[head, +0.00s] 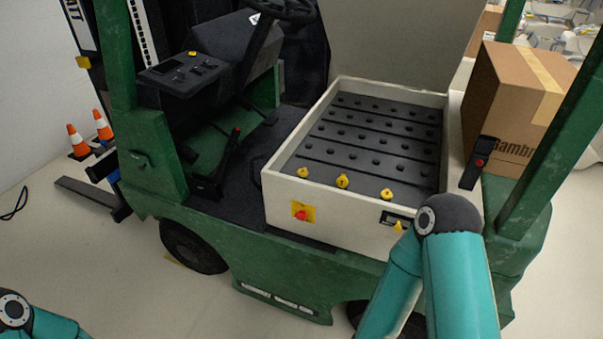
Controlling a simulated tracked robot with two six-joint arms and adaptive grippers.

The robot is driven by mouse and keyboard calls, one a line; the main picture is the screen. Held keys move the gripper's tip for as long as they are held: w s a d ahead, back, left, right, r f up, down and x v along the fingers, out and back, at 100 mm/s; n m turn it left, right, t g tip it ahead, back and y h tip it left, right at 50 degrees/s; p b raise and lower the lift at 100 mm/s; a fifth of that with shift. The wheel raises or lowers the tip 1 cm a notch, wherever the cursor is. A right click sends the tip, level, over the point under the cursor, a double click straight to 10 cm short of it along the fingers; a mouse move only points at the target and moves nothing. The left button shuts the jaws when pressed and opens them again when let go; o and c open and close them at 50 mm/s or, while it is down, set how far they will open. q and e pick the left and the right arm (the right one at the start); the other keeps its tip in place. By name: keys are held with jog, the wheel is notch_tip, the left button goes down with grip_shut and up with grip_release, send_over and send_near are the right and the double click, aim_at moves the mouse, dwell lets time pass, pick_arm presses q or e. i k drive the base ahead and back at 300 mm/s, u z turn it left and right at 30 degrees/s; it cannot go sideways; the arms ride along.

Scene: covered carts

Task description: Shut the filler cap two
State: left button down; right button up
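Three yellow filler caps stand in a row along the front edge of the dark battery top: the left one (303,172), the middle one (343,181) and the right one (386,194). The middle one looks a little taller than the others. They are too small to tell which are open or shut, and I see no numbers on them. The dark battery top (360,150) with rows of black plugs sits in a pale open box (330,217) on a green forklift. Neither of my grippers is in view. No gripper is seen at the caps.
My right arm's teal links cover the box's front right corner. A red knob (301,215) on a yellow plate is on the box front. A raised pale cover (400,40) stands behind the battery. A cardboard box (515,100) is at the right. Traffic cones (77,141) stand far left.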

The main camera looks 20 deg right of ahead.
aim_at(342, 182)
jog(key=u, duration=0.25)
jog(key=i, duration=0.25)
jog(key=u, duration=2.3)
jog(key=k, duration=1.35)
jog(key=u, duration=1.8)
jog(key=i, duration=0.1)
jog(key=z, duration=3.6)
jog(key=i, duration=1)
jog(key=u, duration=0.05)
